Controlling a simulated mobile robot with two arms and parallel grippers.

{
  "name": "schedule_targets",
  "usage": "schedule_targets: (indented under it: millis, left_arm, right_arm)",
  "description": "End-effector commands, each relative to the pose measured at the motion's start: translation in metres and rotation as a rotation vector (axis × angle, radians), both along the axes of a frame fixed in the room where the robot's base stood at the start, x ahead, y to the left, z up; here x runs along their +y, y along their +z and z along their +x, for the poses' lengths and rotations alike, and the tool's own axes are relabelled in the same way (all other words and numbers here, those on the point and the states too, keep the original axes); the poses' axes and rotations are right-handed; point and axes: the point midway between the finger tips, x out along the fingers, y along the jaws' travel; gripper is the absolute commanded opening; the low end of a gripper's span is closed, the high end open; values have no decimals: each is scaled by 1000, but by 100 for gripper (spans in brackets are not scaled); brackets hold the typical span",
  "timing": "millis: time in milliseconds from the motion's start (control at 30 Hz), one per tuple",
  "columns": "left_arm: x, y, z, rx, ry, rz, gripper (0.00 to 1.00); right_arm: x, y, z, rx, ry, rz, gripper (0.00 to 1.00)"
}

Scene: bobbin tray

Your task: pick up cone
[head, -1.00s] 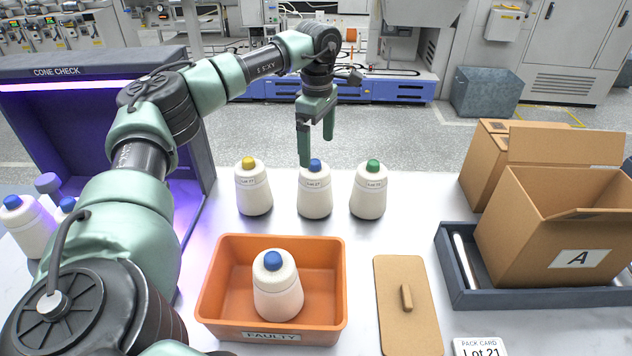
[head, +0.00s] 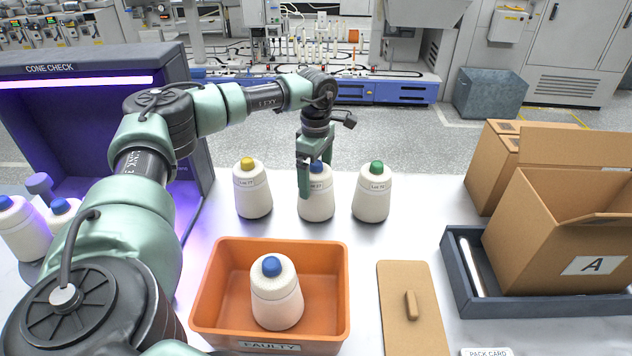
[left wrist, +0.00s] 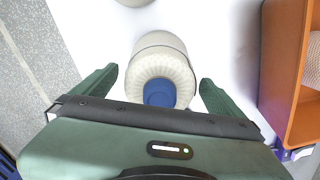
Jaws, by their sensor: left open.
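Three cream cones stand upright in a row at the back of the white table: a yellow-topped cone (head: 253,190), a blue-topped middle cone (head: 316,207) and a green-topped cone (head: 372,194). My left gripper (head: 315,190) points down over the middle cone, its fingers low around the cone's upper part and partly hiding it. In the left wrist view the blue-topped cone (left wrist: 162,62) lies between the two open fingers (left wrist: 158,88), with a gap on each side. Another blue-topped cone (head: 276,295) stands in the orange FAULTY bin (head: 215,300). My right gripper is not seen.
A dark cone check booth (head: 100,120) with cones inside stands at the left. An open cardboard box A (head: 560,235) sits in a dark tray (head: 462,275) at the right. A tan board with a handle (head: 410,335) lies at the front.

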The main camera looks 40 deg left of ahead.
Motion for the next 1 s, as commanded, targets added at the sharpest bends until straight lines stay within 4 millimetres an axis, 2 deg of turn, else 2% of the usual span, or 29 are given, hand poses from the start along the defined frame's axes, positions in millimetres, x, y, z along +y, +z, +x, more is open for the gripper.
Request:
schedule_targets:
  millis: [267, 367, 600, 867, 1000]
  left_arm:
    - [0, -5, 0, -1, 0, 0, 100]
    - [0, -5, 0, -1, 0, 0, 75]
    - [0, -5, 0, -1, 0, 0, 8]
    - [0, -3, 1, -3, 0, 0, 6]
    - [0, 4, 1, -4, 0, 0, 6]
  right_arm:
    - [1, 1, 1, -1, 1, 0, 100]
    - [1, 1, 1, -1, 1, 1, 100]
    - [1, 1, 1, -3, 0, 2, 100]
    - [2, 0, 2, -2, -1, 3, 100]
    - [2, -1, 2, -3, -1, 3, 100]
